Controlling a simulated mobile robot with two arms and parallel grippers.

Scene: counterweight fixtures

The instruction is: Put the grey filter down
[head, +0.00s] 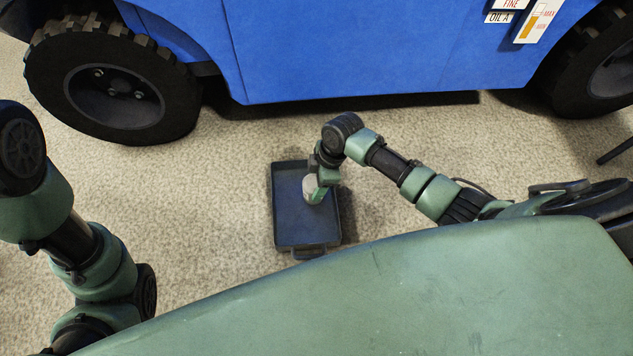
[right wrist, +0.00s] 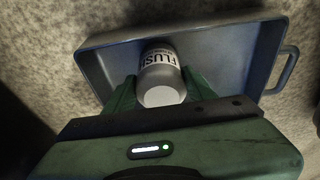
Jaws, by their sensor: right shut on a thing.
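The grey filter (head: 309,188) is a small pale grey cylinder. In the right wrist view the filter (right wrist: 161,75) has a white label with dark letters that read like "FLUSH". My right gripper (head: 319,188) is shut on it, with one green finger on each side in the right wrist view. The filter is over or in the dark tray (head: 290,232), near its middle. I cannot tell whether it touches the tray floor. My left arm shows at the left of the head view, but its gripper is out of view.
The tray lies on beige carpet (head: 200,235) and has a low rim and a handle at its near end. A blue vehicle (head: 330,60) with black wheels (head: 115,85) stands behind it. Open carpet lies left of the tray.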

